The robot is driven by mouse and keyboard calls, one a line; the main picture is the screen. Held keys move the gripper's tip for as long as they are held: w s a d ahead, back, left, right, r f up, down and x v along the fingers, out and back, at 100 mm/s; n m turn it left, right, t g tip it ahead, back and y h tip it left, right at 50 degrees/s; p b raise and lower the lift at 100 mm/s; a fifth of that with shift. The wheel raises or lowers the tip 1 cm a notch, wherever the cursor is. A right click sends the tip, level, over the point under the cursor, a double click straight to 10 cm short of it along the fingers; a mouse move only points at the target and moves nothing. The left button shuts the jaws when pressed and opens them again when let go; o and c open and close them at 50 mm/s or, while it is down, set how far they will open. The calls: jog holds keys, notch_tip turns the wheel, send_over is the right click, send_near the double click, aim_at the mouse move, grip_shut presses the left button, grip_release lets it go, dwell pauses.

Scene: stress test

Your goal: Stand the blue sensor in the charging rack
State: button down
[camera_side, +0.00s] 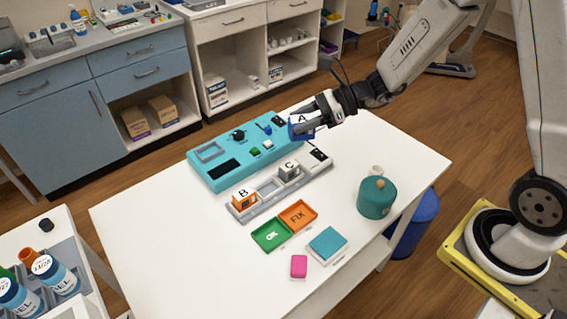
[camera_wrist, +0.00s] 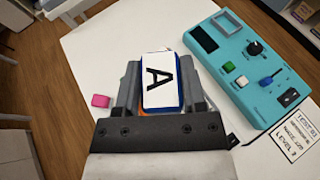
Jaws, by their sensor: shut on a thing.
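The blue sensor, with a white face lettered A (camera_side: 299,130), is held in my gripper (camera_side: 311,121), raised above the right end of the teal device. The wrist view shows the sensor (camera_wrist: 161,80) between both fingers (camera_wrist: 160,92), its letter turned sideways. The grey charging rack (camera_side: 270,208) lies on the white table, in front of the device. An orange block B (camera_side: 243,201) stands at its left end and a grey block C (camera_side: 289,171) further right. An open slot (camera_side: 267,187) shows between them. In the wrist view the rack is mostly hidden.
The teal device (camera_side: 215,178), with knob and buttons, lies behind the rack. A green OK tray (camera_side: 271,235), orange FIX tray (camera_side: 298,215), teal pad (camera_side: 327,243) and pink block (camera_side: 299,266) lie in front. A teal round pot (camera_side: 377,198) stands right. The table's left part is clear.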

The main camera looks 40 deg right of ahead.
jog(key=s+a+f+n+g+y, duration=0.1)
jog(key=s+a+f+n+g, duration=0.1)
jog(key=s+f+n+g, duration=0.3)
jog(key=shift+s+n+g+y, duration=0.4)
jog(key=shift+s+n+g, duration=0.1)
jog(key=shift+s+g, duration=0.45)
jog(key=w+a+f, duration=0.2)
jog(key=w+f, duration=0.7)
jog(key=w, duration=0.4)
jog(key=shift+a, duration=0.4)
jog(key=shift+w+f, duration=0.1)
jog(key=shift+f, duration=0.1)
